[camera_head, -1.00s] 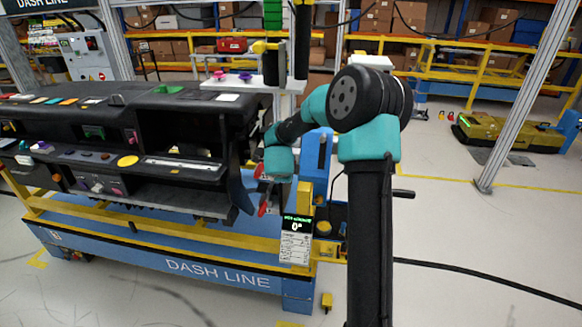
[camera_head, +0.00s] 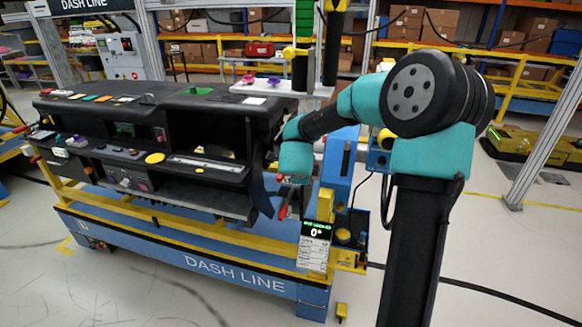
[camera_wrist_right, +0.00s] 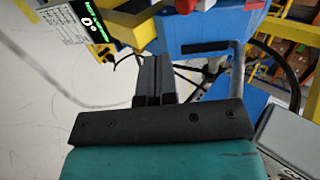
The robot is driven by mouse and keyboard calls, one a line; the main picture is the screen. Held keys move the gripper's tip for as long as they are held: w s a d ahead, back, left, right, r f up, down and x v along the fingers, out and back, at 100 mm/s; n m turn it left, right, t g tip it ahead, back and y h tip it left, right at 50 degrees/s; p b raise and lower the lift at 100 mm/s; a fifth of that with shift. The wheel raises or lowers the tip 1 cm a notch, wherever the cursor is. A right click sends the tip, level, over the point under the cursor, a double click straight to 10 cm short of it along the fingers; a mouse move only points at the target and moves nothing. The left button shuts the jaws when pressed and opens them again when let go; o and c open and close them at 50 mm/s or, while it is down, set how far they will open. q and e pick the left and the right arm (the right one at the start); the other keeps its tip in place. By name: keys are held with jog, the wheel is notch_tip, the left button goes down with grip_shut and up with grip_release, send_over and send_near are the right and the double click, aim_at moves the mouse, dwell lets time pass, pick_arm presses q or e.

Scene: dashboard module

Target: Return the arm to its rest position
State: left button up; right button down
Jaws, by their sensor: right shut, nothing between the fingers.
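My right arm, teal and black, rises at the right of the head view and bends left, its teal wrist (camera_head: 296,160) by the right end of the dashboard module (camera_head: 268,117). The fingers of that hand cannot be made out there. In the right wrist view my right gripper (camera_wrist_right: 152,62) is shut and empty, its dark fingers side by side, pointing towards a blue and yellow fixture (camera_wrist_right: 190,25). I cannot tell whether they touch it. My left gripper is not in view.
The dashboard rests on a blue and yellow "DASH LINE" cart (camera_head: 226,270). A small display showing 0° (camera_head: 314,245) hangs at its right corner, beside a blue post (camera_head: 338,170). A grey column (camera_head: 545,130) and a yellow-green low vehicle (camera_head: 530,143) stand right. Floor in front is clear.

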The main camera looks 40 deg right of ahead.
jog(key=shift+f, duration=0.1)
jog(key=a+f+n+t+y, duration=0.1)
jog(key=a+f+n+y, duration=0.1)
jog(key=a+f+n, duration=0.7)
jog(key=a+f+n+y, duration=0.3)
jog(key=a+f+n, duration=0.15)
jog(key=f, duration=0.85)
jog(key=s+a+f+n+g+y, duration=0.5)
jog(key=s+a+f+n, duration=0.9)
jog(key=a, duration=0.3)
jog(key=shift+s+a+y, duration=0.3)
jog(key=shift+s+y, duration=0.3)
jog(key=shift+y, duration=0.2)
jog(key=c, duration=1.8)
grip_release()
jog(key=shift+f, duration=0.1)
